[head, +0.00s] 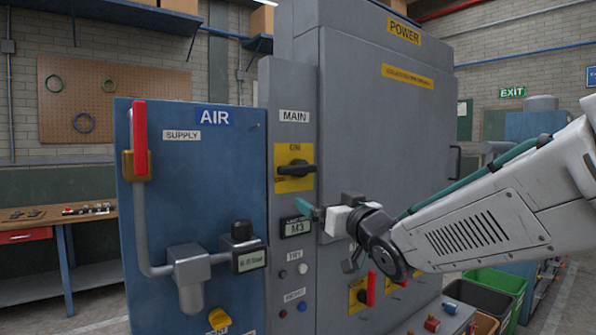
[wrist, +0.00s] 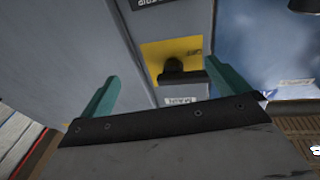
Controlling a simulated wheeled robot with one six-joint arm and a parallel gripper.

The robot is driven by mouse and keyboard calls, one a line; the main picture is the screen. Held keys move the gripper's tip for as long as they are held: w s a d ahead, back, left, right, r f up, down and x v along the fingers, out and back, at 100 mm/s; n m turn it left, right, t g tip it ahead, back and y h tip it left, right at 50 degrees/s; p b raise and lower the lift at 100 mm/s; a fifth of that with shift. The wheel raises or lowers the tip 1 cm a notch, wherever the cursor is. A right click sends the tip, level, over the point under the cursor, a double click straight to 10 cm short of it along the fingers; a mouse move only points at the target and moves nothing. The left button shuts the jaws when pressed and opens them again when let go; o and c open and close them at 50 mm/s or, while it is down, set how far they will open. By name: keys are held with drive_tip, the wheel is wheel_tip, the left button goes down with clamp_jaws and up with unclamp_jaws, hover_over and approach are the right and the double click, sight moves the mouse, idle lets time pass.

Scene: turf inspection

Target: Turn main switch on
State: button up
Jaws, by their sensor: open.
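The main switch (head: 295,168) is a black rotary knob on a yellow plate (head: 287,184), under the MAIN label (head: 294,116) on the grey power cabinet. Its handle lies roughly horizontal in the head view, with ON written above it and small lettering at its left. In the wrist view the teal fingers (wrist: 162,72) are apart and empty. The black knob (wrist: 180,72) shows between and beyond them, with no visible contact.
The blue AIR cabinet (head: 215,210) stands left, with a red-handled supply valve (head: 140,140) and pipe. Small buttons (head: 303,268) sit below the M3 label. Red-handled switches (head: 371,288) are below my arm. A workbench (head: 30,220) stands far left.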

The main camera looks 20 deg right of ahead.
sight(301, 172)
drive_tip(key=w+a+r+y, duration=0.1)
drive_tip(key=w+r, duration=0.1)
drive_tip(key=w+a+r+n+t+y, duration=0.1)
drive_tip(key=w+a+r, duration=0.1)
drive_tip(key=w+a+r+n+t+y, duration=0.1)
drive_tip(key=w+r+y, duration=0.1)
drive_tip(key=w, duration=0.1)
drive_tip(key=shift+a+r, duration=0.15)
drive_tip(key=shift+r, duration=0.2)
drive_tip(key=c, duration=1)
